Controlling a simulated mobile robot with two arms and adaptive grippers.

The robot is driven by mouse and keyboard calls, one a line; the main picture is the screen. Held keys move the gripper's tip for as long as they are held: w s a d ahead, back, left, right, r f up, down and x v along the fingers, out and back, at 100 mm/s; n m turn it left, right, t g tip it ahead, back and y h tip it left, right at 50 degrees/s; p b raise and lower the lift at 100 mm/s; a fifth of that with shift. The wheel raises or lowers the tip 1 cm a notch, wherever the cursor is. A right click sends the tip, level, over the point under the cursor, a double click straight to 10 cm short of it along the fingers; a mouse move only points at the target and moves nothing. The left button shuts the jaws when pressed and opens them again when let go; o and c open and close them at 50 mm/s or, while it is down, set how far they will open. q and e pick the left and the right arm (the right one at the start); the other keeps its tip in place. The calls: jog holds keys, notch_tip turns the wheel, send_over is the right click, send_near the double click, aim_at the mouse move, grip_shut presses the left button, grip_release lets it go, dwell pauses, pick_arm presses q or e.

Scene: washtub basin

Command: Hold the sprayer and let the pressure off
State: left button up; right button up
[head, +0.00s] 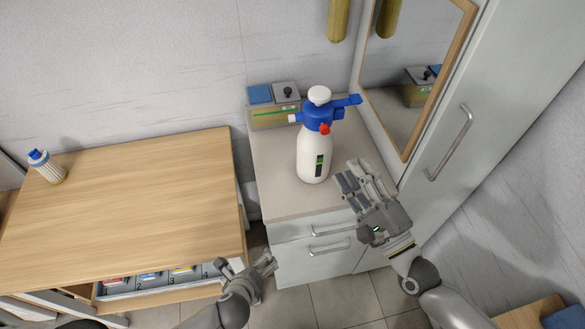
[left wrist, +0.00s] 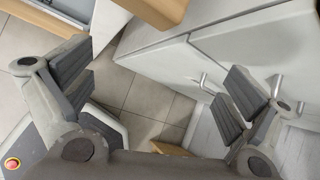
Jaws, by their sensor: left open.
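The sprayer (head: 313,150) stands upright on the grey-topped cabinet. It has a white bottle, a blue head, a white pump knob (head: 319,95) on top and a blue lever (head: 346,101) pointing right. A red part (head: 325,129) sits on the front of the head. My right gripper (head: 362,178) is in front and to the right of the bottle, and looks apart from it. Its finger gap is not clear from this angle. My left gripper (head: 247,267) is low, in front of the cabinet, open and empty. Its spread fingers also show in the left wrist view (left wrist: 160,88).
The cabinet top (head: 272,190) is bare in front of the sprayer. A box with blue and grey parts (head: 273,107) stands behind it. A wooden table (head: 130,190) with a small blue-capped bottle (head: 47,167) is at left. A framed mirror (head: 408,80) and tall door (head: 475,90) bound the right.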

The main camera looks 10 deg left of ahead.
aim_at(315, 142)
pick_arm(q)
jog(key=w+d+r+m+t, duration=0.1)
jog(key=w+r+t, duration=0.1)
jog(key=r, duration=0.3)
jog(key=w+d+r+m+t+h, duration=0.1)
jog(key=w+r+t, duration=0.1)
jog(key=w+r, duration=0.2)
jog(key=w+d+r+m+t+h, duration=0.1)
jog(key=w+d+r+m, duration=0.1)
jog(key=w+r, duration=0.3)
jog(key=shift+w+d+r+t, duration=0.1)
jog(key=shift+w+r+t, duration=0.15)
jog(key=shift+r+t, duration=0.15)
jog(key=w+d+r+m+h, duration=0.1)
jog(key=w+r+m+h, duration=0.1)
jog(key=r+m, duration=0.1)
jog(key=w+d+r+m+t+h, duration=0.1)
jog(key=w+d+r+m+h, duration=0.1)
jog(key=m, duration=0.1)
jog(key=w+d+r+m+t+h, duration=0.1)
jog(key=d+r+m+h, duration=0.1)
jog(key=r, duration=0.1)
jog(key=shift+w+d+r+m, duration=0.2)
jog(key=shift+w+r+m, duration=0.15)
jog(key=shift+w+m, duration=0.05)
jog(key=x, duration=1)
jog(key=shift+w+d+r, duration=0.1)
jog(key=shift+d, duration=0.05)
jog(key=c, duration=1.5)
